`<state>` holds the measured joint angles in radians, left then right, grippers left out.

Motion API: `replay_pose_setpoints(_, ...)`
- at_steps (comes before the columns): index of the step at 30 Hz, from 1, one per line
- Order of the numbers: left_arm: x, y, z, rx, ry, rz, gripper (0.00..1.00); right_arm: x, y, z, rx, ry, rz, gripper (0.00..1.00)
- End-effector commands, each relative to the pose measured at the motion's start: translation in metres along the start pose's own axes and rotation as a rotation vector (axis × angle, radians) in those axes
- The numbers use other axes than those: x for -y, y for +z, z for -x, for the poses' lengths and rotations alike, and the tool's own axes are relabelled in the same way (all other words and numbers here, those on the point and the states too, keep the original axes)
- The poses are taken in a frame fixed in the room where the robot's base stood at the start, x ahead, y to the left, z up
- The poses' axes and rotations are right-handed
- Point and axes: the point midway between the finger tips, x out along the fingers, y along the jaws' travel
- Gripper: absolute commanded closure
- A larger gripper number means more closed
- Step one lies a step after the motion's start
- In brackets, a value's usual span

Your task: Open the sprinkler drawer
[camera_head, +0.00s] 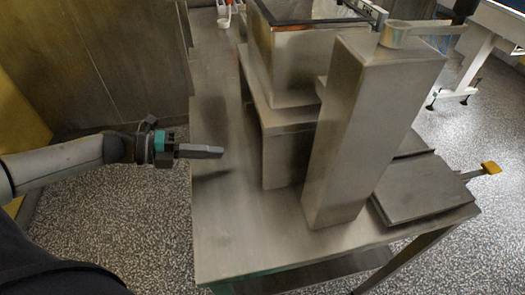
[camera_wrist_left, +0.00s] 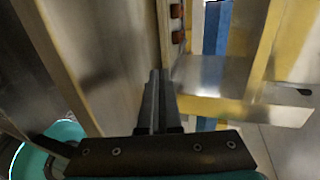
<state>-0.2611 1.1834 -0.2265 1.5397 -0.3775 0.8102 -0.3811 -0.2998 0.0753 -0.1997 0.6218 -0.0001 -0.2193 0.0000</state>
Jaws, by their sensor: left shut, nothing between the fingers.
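My left gripper (camera_head: 214,151) reaches in from the left over the left part of the steel table, with its fingers together and empty. In the left wrist view the closed fingers (camera_wrist_left: 157,95) point away between steel surfaces, and no object is between them. I cannot tell for sure which part is the sprinkler drawer. A flat steel piece (camera_head: 425,188) with a yellow-tipped handle (camera_head: 490,169) lies at the table's right end, beyond the steel column and well apart from the gripper. My right gripper is not in view.
A steel table (camera_head: 240,225) carries a tall tilted-looking steel column (camera_head: 365,125) and a steel tank (camera_head: 295,65) behind it. Steel panels (camera_head: 95,60) stand at the back left. Speckled floor (camera_head: 110,220) is open left of the table. A white-framed table (camera_head: 480,60) stands at the upper right.

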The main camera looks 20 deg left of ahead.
Motion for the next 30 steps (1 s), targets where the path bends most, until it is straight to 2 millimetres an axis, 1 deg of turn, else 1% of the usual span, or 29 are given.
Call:
replay_pose_setpoints(1, 0.0, 0.0, -0.009, -0.001, -0.006, -0.001, 1.0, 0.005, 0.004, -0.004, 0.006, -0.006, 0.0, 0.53)
replay_pose_setpoints(4, 0.0, 0.001, -0.022, 0.0, -0.005, -0.001, 1.0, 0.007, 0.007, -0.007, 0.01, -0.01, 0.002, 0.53)
replay_pose_setpoints(16, 0.001, 0.001, -0.078, 0.0, -0.005, -0.001, 1.0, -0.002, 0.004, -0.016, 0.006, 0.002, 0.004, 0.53)
replay_pose_setpoints(18, 0.004, 0.001, -0.087, 0.001, -0.005, 0.0, 1.0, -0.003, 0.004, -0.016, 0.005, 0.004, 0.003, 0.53)
replay_pose_setpoints(24, 0.01, 0.001, -0.107, 0.001, -0.003, 0.001, 1.0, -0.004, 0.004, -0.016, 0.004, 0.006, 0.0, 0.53)
replay_pose_setpoints(30, 0.012, 0.001, -0.115, 0.002, -0.001, 0.001, 1.0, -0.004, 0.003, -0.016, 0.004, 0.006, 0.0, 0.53)
